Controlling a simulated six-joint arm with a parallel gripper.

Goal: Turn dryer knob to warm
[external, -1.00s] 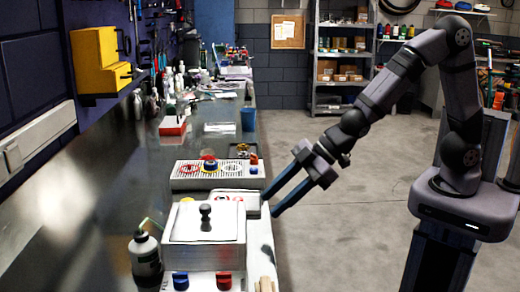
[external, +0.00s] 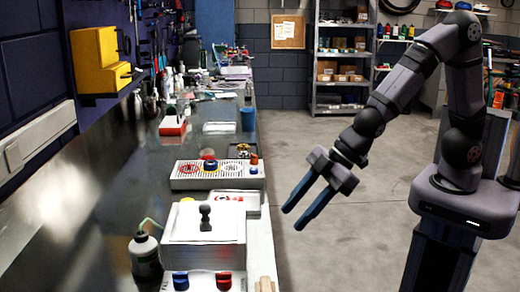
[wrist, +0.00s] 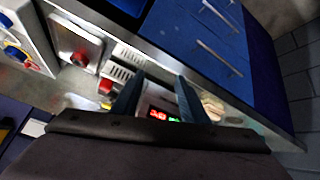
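My gripper (external: 292,219) is open and empty, right of the bench's edge in the external view. Its two fingers show apart in the wrist view (wrist: 160,79). A white box with a black lid handle (external: 205,218) stands on the near bench. A blue knob (external: 181,281) and a red knob (external: 223,281) are at its front. Farther back, a ribbed panel (external: 185,183) carries red and blue knobs. The wrist view shows a red knob (wrist: 105,86) and a lit red and green display (wrist: 163,115) between the fingers. I cannot tell which knob is the dryer's, or its setting.
A squeeze bottle (external: 144,256) stands left of the white box. A shallow tray (external: 236,199) lies behind it, and a blue cup (external: 248,119) is farther back. Blue drawers (wrist: 205,35) show in the wrist view. The floor right of the bench is clear.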

